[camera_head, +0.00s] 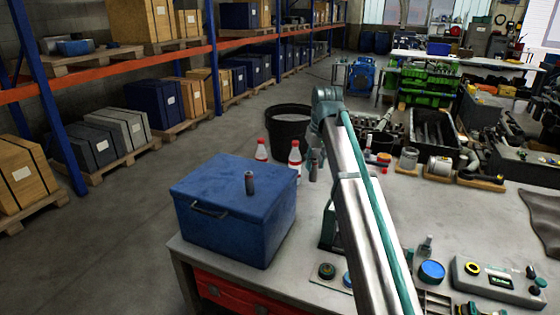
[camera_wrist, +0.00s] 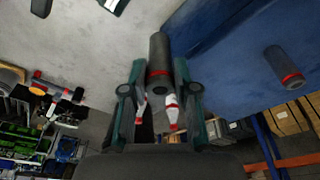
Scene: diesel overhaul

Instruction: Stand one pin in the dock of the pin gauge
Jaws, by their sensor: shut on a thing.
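My gripper (camera_wrist: 158,88) is shut on a dark grey pin (camera_wrist: 158,58) with a red band; the pin lies lengthwise between the two fingers in the wrist view. In the head view the held pin (camera_head: 314,170) shows below the arm's end, just right of the blue box, and the fingers are hard to make out. A second pin (camera_head: 249,182) stands upright on the blue box lid; it also shows in the wrist view (camera_wrist: 284,66). A grey device with a small display and a yellow ring, seemingly the pin gauge (camera_head: 470,284), sits at the bench's front right. I cannot tell its dock clearly.
The blue box (camera_head: 235,232) stands at the left end of the bench (camera_head: 305,205). Two red-capped white bottles (camera_head: 295,158) stand behind it. A blue round tin (camera_head: 431,271) is left of the device. Engine parts and trays (camera_head: 435,135) fill the back right.

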